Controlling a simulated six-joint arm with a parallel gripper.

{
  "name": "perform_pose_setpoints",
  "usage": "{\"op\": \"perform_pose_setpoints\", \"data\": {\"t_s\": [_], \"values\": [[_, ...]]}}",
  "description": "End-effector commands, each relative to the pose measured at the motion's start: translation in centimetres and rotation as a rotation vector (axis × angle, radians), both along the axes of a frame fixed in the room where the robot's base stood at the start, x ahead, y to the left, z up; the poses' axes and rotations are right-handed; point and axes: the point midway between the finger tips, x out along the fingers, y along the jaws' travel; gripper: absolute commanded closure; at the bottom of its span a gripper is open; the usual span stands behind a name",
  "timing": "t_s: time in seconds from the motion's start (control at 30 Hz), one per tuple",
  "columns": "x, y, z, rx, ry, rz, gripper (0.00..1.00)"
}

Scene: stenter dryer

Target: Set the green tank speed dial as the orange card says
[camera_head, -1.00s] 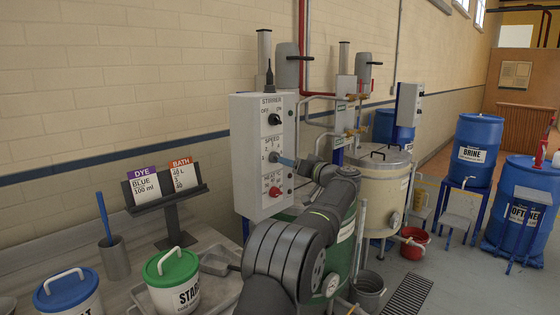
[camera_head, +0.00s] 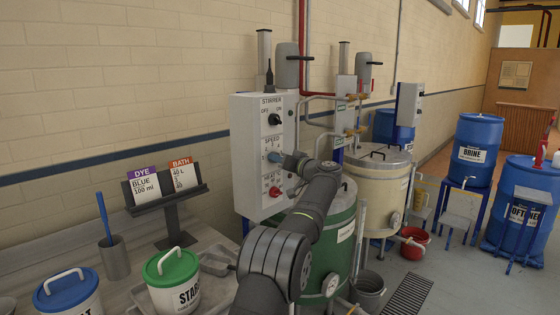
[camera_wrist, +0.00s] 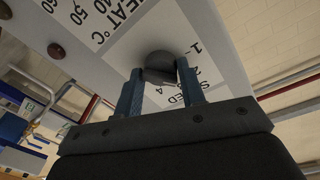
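The speed dial (camera_wrist: 160,65) is a dark knob on the white control panel (camera_head: 246,165) above the green tank (camera_head: 322,245). My gripper (camera_head: 275,157) is at this dial in the head view. In the wrist view its two blue fingers (camera_wrist: 160,82) stand close on both sides of the knob and look shut on it. The number the dial points at is hidden. Some scale digits and part of the word SPEED show beside the fingers. The orange-topped BATH card (camera_head: 183,177) stands on the black holder (camera_head: 180,205); its top line reads 40 L, the lower lines are too small to read surely.
The stirrer switch (camera_head: 274,119) is above the speed dial and the red heat knob (camera_head: 274,191) is below it. A purple-topped DYE card (camera_head: 145,186) stands beside the BATH card. A cream tank (camera_head: 385,195) stands behind the green one. Lidded buckets are at front left.

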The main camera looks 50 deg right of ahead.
Motion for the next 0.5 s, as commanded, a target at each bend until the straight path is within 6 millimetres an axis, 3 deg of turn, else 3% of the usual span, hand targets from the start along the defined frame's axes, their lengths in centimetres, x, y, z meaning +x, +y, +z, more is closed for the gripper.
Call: {"op": "perform_pose_setpoints", "data": {"t_s": [0.27,0.5], "values": [[-0.01,0.04,0.08,0.025,0.0,0.001,0.86],[0.01,0.06,0.14,0.148,-0.001,0.002,0.86]]}}
